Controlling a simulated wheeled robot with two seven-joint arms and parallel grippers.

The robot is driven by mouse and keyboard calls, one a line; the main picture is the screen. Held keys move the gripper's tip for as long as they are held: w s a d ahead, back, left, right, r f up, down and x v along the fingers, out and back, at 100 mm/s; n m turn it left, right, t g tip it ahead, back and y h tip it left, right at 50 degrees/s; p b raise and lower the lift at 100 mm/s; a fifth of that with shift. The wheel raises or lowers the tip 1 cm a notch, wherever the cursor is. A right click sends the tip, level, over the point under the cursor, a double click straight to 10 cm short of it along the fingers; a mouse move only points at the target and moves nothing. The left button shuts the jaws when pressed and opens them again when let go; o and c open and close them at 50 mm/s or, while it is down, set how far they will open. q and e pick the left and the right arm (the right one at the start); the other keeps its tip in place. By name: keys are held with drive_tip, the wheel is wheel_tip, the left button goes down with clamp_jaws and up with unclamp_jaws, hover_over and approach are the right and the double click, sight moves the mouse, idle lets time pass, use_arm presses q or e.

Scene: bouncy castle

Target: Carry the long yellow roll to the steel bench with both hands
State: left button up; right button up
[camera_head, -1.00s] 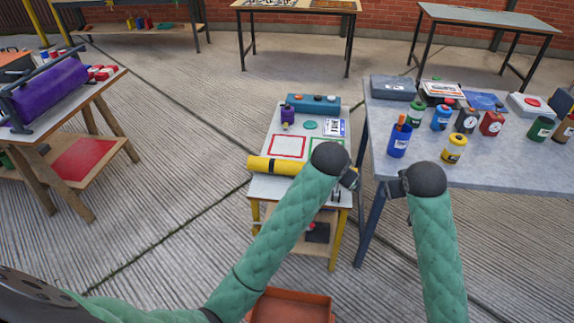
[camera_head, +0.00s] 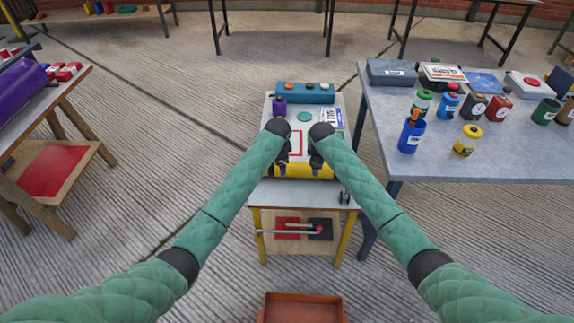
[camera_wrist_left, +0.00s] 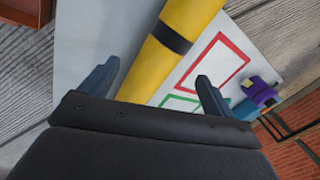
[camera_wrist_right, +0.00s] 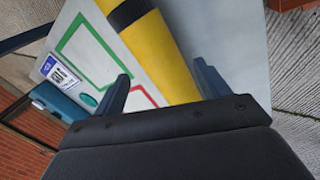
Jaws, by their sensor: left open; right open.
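The long yellow roll (camera_head: 303,171) lies across the small white-topped table with yellow legs. Both its ends are partly hidden by my arms in the head view. Black bands show on the roll in the left wrist view (camera_wrist_left: 182,40) and on it in the right wrist view (camera_wrist_right: 155,42). My left gripper (camera_head: 282,162) is open over the roll's left part, its fingers either side of it. My right gripper (camera_head: 317,160) is open over the right part, fingers likewise either side. A grey-topped bench (camera_head: 480,168), seemingly the steel one, stands at the right.
A blue box (camera_head: 305,93), a purple item (camera_head: 280,106) and a green disc sit behind the roll. The grey bench holds a blue cup (camera_head: 411,136), a yellow canister (camera_head: 467,140) and several others; its front strip is bare. A red-brown tray (camera_head: 302,308) is at the bottom.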

sight(304, 170)
use_arm(q)
drive_tip(key=shift+w+a+f+m, duration=0.25)
drive_tip(key=shift+f+m, duration=0.1)
drive_tip(key=shift+m, duration=0.25)
use_arm(e)
drive_tip(key=shift+w+a+f+n, duration=0.25)
drive_tip(key=shift+f+n, duration=0.1)
drive_tip(key=shift+n, duration=0.15)
use_arm(q)
drive_tip(key=shift+s+d+r+m, duration=0.1)
drive_tip(key=shift+d+r+m, duration=0.1)
drive_tip(key=shift+m, duration=0.35)
drive_tip(key=shift+d+r+m, duration=0.1)
drive_tip(key=shift+r+m, duration=0.05)
drive_tip(key=shift+m, duration=0.4)
use_arm(e)
drive_tip(key=shift+s+a+r+n, duration=0.1)
drive_tip(key=shift+r+n, duration=0.25)
drive_tip(key=shift+n, duration=0.65)
use_arm(q)
drive_tip(key=shift+a+f+m, duration=0.15)
drive_tip(key=shift+m, duration=0.15)
use_arm(e)
drive_tip(key=shift+a+f, duration=0.15)
use_arm(q)
drive_tip(key=shift+x, duration=3.85)
use_arm(e)
drive_tip(key=shift+x, duration=3.85)
